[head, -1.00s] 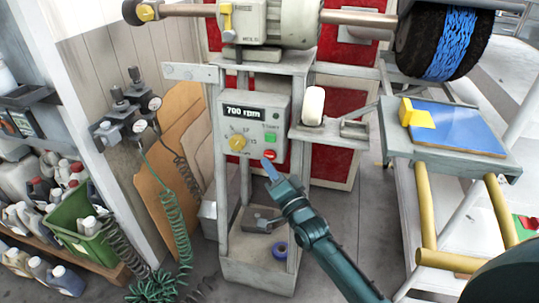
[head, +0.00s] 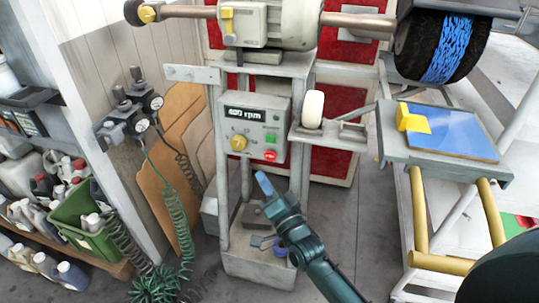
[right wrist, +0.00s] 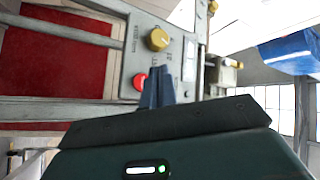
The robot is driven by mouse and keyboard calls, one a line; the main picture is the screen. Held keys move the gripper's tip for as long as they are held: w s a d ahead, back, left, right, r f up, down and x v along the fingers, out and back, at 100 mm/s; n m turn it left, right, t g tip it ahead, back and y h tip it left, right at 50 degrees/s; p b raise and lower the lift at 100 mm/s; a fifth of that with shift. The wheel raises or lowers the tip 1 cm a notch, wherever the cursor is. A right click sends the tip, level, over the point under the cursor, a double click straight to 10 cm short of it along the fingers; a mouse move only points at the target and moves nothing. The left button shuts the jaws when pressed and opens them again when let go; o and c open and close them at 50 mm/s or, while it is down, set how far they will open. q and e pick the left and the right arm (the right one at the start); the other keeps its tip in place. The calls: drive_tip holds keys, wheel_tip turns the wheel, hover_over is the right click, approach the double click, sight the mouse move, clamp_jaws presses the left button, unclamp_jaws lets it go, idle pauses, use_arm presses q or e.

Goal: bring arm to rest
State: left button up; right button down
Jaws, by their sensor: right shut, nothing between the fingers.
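My right gripper (head: 264,184) is shut and empty, just below the control box (head: 255,130) of the buffing machine in the head view. Its blue fingertips also show in the right wrist view (right wrist: 157,86), in front of the same box. The box carries a display (head: 245,114) that reads about 400 rpm, blurred, a yellow knob (head: 238,143), a green button (head: 270,136) and a red button (head: 270,155). The fingers appear apart from the red button in the head view. My left gripper is not in view.
Above the box is the motor (head: 270,22) with a shaft and a black wheel with blue bristles (head: 455,48) at the right. A shelf with a blue plate (head: 455,133) and yellow block (head: 414,118) stands below the wheel. Coiled hoses (head: 172,225) and bottles stand left.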

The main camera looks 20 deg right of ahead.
use_arm(q)
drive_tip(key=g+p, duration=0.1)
drive_tip(key=p, duration=0.4)
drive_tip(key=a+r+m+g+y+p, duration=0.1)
drive_tip(key=p, duration=0.3)
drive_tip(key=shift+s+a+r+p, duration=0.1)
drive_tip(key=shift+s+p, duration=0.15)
drive_tip(key=shift+p, duration=0.1)
use_arm(e)
drive_tip(key=s+f+n+g, duration=0.2)
drive_tip(key=s+n+g, duration=0.2)
drive_tip(key=s, duration=0.7)
drive_tip(key=s+a+f+n+g, duration=0.1)
drive_tip(key=s+f+n+g, duration=0.1)
drive_tip(key=s+n+g, duration=0.3)
drive_tip(key=s+n, duration=0.3)
drive_tip(key=s, duration=0.4)
drive_tip(key=shift+s+a+f+n+g, duration=0.15)
drive_tip(key=shift+a+n+g, duration=0.15)
